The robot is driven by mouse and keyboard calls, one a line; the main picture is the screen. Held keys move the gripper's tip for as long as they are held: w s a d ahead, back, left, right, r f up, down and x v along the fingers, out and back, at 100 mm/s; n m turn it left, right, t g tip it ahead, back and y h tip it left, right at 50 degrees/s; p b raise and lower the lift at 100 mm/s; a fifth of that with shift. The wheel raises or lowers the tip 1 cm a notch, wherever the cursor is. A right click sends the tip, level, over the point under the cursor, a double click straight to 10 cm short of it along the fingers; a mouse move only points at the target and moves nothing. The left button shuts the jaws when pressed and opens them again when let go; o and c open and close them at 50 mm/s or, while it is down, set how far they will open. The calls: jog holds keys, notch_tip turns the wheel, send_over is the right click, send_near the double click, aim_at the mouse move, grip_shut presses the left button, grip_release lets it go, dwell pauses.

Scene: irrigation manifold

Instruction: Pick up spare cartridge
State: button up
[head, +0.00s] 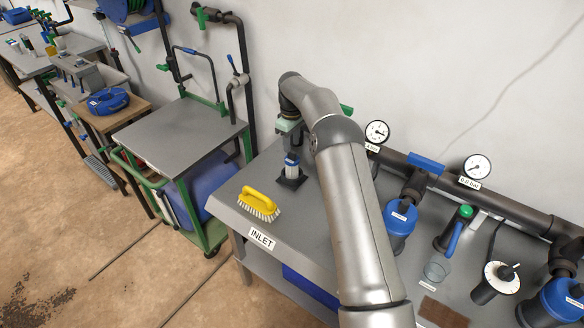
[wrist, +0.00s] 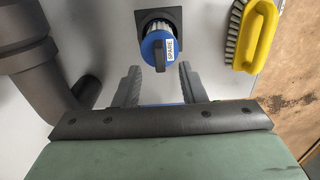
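The spare cartridge (head: 291,166) stands upright on a dark square base (head: 291,180) on the inlet bench. In the wrist view the cartridge (wrist: 159,47) has a blue top with a dark grip and a white label reading SPARE. My gripper (head: 290,135) is above the cartridge in the head view, pointing down. In the wrist view my gripper (wrist: 160,82) has its two grey fingers apart, one on each side of the cartridge's near edge. No contact with the cartridge shows. My arm hides part of the bench behind it.
A yellow brush (head: 259,204) lies left of the cartridge, near the INLET label (head: 262,238). Dark pipework (wrist: 28,60) is close to the gripper's left in the wrist view. Blue-capped filter housings (head: 400,216) and a clear cup (head: 436,268) stand to the right. A green-framed cart (head: 180,135) is at left.

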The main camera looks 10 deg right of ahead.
aim_at(292, 152)
jog(key=shift+f+p, duration=0.45)
jog(key=shift+f, duration=1.4)
grip_shut()
